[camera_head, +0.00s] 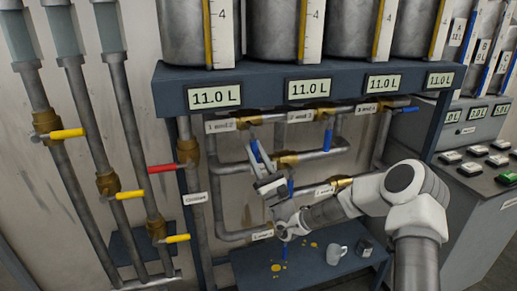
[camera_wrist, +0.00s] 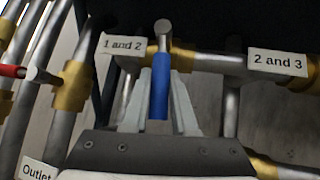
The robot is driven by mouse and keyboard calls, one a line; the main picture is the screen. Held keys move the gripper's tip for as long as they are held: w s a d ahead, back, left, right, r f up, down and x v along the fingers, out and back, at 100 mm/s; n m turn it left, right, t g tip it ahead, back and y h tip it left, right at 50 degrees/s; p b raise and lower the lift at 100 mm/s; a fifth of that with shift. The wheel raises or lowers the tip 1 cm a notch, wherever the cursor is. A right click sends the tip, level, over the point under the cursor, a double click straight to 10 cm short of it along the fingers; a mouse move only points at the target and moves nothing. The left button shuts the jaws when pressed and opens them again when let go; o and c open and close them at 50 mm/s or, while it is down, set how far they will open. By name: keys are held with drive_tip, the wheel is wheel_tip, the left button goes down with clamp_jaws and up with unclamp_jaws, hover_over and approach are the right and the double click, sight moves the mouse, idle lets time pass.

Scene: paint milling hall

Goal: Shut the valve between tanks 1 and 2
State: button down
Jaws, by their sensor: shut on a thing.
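The valve between tanks 1 and 2 has a blue lever (camera_wrist: 160,92), just right of the "1 and 2" label (camera_wrist: 121,46) in the wrist view. My gripper (camera_wrist: 160,105) is shut on this lever, with one finger on each side. The lever stands across the horizontal pipe (camera_wrist: 222,63). In the head view my gripper (camera_head: 263,166) is below the "1 and 2" label (camera_head: 220,126) and the tank shelf. The blue lever (camera_head: 255,149) shows at its fingers and hangs down there. The brass valve body is partly hidden behind the lever in the wrist view.
Right of it is the "2 and 3" label (camera_head: 300,117), with a blue lever (camera_head: 328,138) hanging down. A red lever (camera_head: 162,168) sticks out at left. Pipes with yellow levers (camera_head: 68,133) stand further left.

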drive_tip(key=shift+s+a+m+t+h, duration=0.1)
drive_tip(key=shift+a+m+t+h, duration=0.1)
drive_tip(key=shift+m+t+h, duration=0.35)
drive_tip(key=shift+s+a+m+t+h, duration=0.1)
drive_tip(key=shift+a+m+t+h, duration=0.15)
drive_tip(key=shift+m+h, duration=0.5)
drive_tip(key=shift+m, duration=0.4)
drive_tip(key=c, duration=0.7)
unclamp_jaws()
drive_tip(key=v, duration=1.7)
drive_tip(key=shift+f, duration=0.35)
